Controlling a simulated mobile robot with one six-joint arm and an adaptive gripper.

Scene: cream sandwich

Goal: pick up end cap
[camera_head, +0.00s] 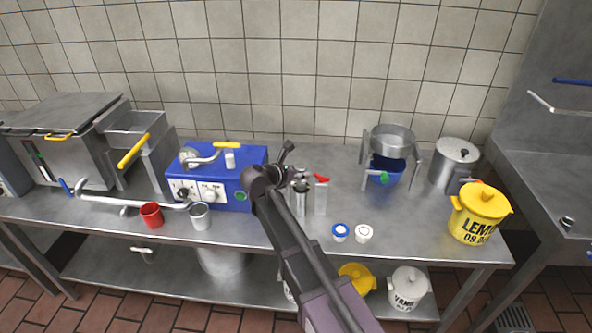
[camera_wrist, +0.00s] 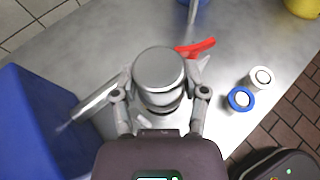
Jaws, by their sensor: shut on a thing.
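My gripper (camera_wrist: 158,100) is shut on a round metal piece with a flat grey top, which looks like the end cap (camera_wrist: 158,68). One finger is on each side of it. In the head view my gripper (camera_head: 301,184) is over the steel table, right of the blue machine, with the metal piece (camera_head: 301,197) partly hidden by the arm. I cannot tell whether the piece still touches what is beneath it.
A red lever (camera_wrist: 197,47) is close beside the held piece. The blue machine (camera_head: 225,172) stands left. A blue-topped container (camera_head: 340,231) and a white-topped one (camera_head: 364,233) stand right. The steel stand (camera_head: 391,140) and yellow bucket (camera_head: 481,213) are farther right.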

